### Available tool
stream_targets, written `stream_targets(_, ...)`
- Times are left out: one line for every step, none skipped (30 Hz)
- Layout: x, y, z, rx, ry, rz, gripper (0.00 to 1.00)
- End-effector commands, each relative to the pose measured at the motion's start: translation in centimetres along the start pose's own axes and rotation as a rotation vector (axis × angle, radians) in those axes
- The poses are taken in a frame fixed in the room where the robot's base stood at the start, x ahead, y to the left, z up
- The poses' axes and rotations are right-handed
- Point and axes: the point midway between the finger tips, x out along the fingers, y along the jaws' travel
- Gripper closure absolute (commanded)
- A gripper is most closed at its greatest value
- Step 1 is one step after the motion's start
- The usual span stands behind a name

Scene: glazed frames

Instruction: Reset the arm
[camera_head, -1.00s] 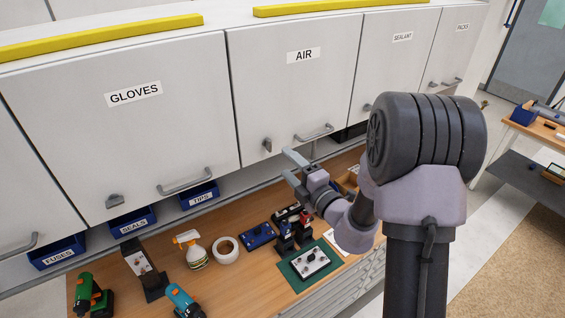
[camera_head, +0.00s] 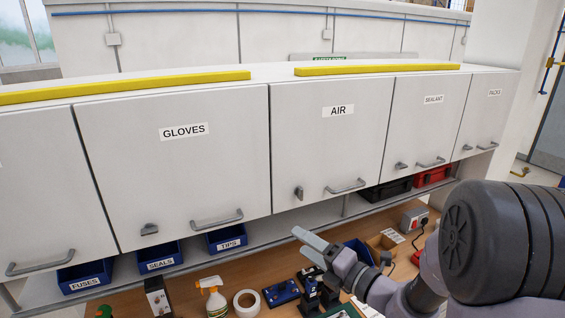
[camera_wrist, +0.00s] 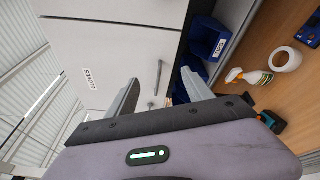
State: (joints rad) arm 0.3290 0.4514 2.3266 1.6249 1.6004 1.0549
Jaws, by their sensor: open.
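My gripper (camera_head: 314,244) is in front of the bench, below the AIR cabinet door (camera_head: 330,140). Its fingers point up and left in the head view. In the wrist view my gripper (camera_wrist: 160,95) shows two grey fingers spread apart with nothing between them. The GLOVES door (camera_wrist: 110,65) and its handle lie beyond the fingers there. My arm covers the lower right of the head view.
Closed cabinets, including GLOVES (camera_head: 175,165), line the wall. Blue bins FUSES (camera_head: 86,277), SEALS (camera_head: 160,260) and TIPS (camera_head: 227,239) sit below. A spray bottle (camera_head: 214,299), white tape roll (camera_head: 247,303) and blue device (camera_head: 281,292) stand on the bench.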

Motion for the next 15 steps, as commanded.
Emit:
stream_targets(0.2, -2.6, -5.9, -0.211, 0.146, 0.025, 0.40)
stream_targets(-0.2, -2.9, -9.2, -0.359, 0.244, 0.041, 0.40)
stream_targets(-1.1, -3.7, -13.4, -0.561, 0.369, 0.067, 0.40)
stream_targets(-2.1, -4.6, -16.3, -0.715, 0.459, 0.089, 0.40)
stream_targets(-3.3, -5.8, -19.0, -0.873, 0.547, 0.113, 0.40)
stream_targets(-5.1, -7.7, -22.2, -1.086, 0.660, 0.149, 0.40)
stream_targets(-6.5, -9.4, -24.3, -1.248, 0.741, 0.177, 0.40)
stream_targets(-8.0, -11.3, -26.1, -1.411, 0.821, 0.208, 0.40)
stream_targets(-10.0, -14.0, -28.0, -1.631, 0.924, 0.250, 0.40)
stream_targets(-11.5, -16.1, -29.1, -1.794, 1.001, 0.282, 0.40)
stream_targets(-12.9, -18.1, -29.8, -1.953, 1.073, 0.313, 0.40)
stream_targets(-14.7, -20.6, -30.3, -2.156, 1.167, 0.352, 0.40)
stream_targets(-15.8, -22.2, -30.4, -2.295, 1.232, 0.380, 0.40)
stream_targets(-16.8, -23.7, -30.3, -2.423, 1.295, 0.404, 0.40)
stream_targets(-17.8, -25.2, -30.0, -2.574, 1.371, 0.432, 0.40)
